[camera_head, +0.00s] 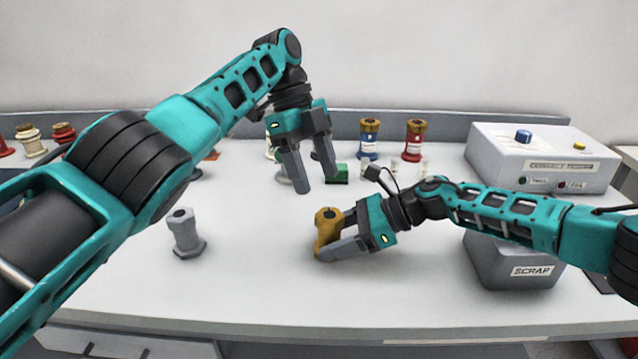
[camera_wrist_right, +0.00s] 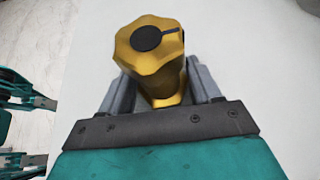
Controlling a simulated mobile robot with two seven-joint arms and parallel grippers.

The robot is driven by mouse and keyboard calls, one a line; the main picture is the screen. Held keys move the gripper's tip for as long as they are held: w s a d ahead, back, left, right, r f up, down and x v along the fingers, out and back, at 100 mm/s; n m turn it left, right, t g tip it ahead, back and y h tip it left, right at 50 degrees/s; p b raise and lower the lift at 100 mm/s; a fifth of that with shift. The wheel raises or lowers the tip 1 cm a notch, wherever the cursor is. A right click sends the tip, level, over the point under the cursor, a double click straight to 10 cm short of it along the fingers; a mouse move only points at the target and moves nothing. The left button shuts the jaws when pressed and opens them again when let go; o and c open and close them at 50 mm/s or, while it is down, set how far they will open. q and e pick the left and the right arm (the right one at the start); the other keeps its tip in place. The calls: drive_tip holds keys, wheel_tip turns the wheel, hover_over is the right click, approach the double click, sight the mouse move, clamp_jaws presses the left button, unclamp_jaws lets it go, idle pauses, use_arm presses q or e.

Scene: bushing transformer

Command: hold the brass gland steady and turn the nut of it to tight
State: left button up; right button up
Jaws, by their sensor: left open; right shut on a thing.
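The brass gland (camera_head: 327,228) stands upright on the white bench, right of centre in the head view. It has a fluted nut (camera_head: 328,214) at its top with a dark round opening. My right gripper (camera_head: 335,250) is shut on the brass gland, low on its body. In the right wrist view the gland (camera_wrist_right: 166,85) sits between both fingers, with its nut (camera_wrist_right: 150,42) facing the camera. A dark line runs from the opening to the nut's edge. My left gripper (camera_head: 315,175) is open and empty, above and behind the gland, apart from it.
A grey gland (camera_head: 185,236) stands at left on the bench (camera_head: 240,290). A grey scrap bin (camera_head: 512,265) is under my right arm. A control box (camera_head: 540,155) stands at back right. Bushings with blue (camera_head: 368,140) and red (camera_head: 414,142) bands and a green block (camera_head: 338,174) are behind.

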idle(0.4)
drive_tip(key=o, duration=0.9)
